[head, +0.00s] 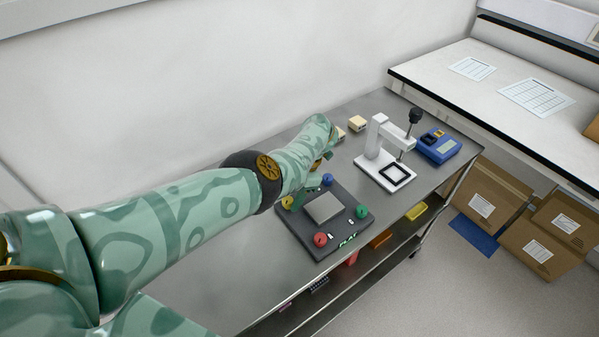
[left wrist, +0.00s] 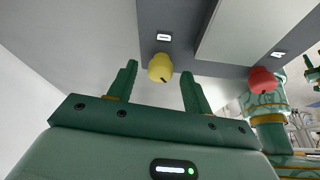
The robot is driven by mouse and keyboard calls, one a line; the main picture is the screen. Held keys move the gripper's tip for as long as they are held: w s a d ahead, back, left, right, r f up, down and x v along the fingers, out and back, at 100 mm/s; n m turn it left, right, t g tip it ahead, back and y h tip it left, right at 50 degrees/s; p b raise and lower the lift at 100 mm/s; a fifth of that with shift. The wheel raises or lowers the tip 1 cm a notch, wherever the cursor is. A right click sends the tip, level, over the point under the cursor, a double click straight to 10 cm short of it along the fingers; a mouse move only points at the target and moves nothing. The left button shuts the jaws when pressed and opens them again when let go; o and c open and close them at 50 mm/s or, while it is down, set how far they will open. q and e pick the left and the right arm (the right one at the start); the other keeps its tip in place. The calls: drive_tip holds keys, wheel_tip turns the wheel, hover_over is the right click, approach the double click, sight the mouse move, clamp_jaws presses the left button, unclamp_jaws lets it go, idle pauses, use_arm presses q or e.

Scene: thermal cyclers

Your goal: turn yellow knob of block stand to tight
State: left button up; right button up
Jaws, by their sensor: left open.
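The block stand (head: 293,229) is a dark grey plate with a lighter square block in its middle, lying on the metal table. The fingers are open and apart from the knob on both sides. Small green parts of mine show at the right edge of the wrist view, too small to read.
The stand also has a red knob (head: 320,240), a green knob (head: 362,212) and a blue knob (head: 327,180). A white press-like device (head: 372,166) and a blue box (head: 438,148) stand farther back. Cardboard boxes (head: 490,200) sit on the floor at right.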

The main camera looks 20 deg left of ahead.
use_arm(q)
drive_tip(key=v, duration=1.5)
drive_tip(key=shift+w, duration=0.15)
